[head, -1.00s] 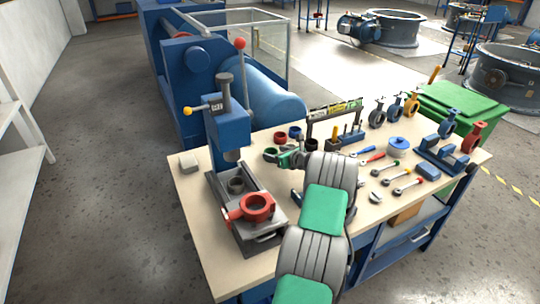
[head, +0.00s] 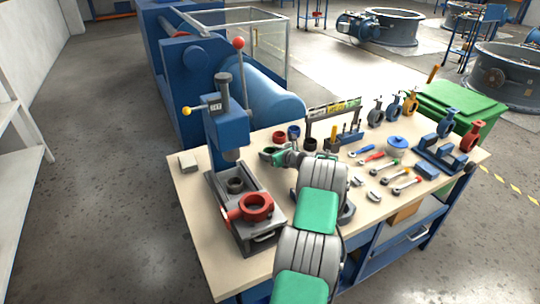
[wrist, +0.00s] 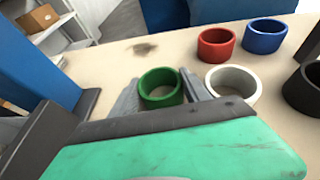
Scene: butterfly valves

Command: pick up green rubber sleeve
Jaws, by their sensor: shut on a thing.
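The green rubber sleeve (wrist: 161,97) is a short open ring, seen in the wrist view between the two grey fingers of my gripper (wrist: 163,92). The fingers press on its left and right sides. Its open top faces up, and I cannot tell whether its base touches the bench. In the head view my gripper (head: 267,155) is over the bench, to the right of the press, and the sleeve is too small and hidden to make out there.
A white sleeve (wrist: 246,94) stands close to the right finger. A red sleeve (wrist: 216,56), a blue sleeve (wrist: 264,48) and a black sleeve (wrist: 303,90) are nearby. The blue press (head: 228,130) and a red valve body (head: 257,207) stand left on the bench (head: 195,235).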

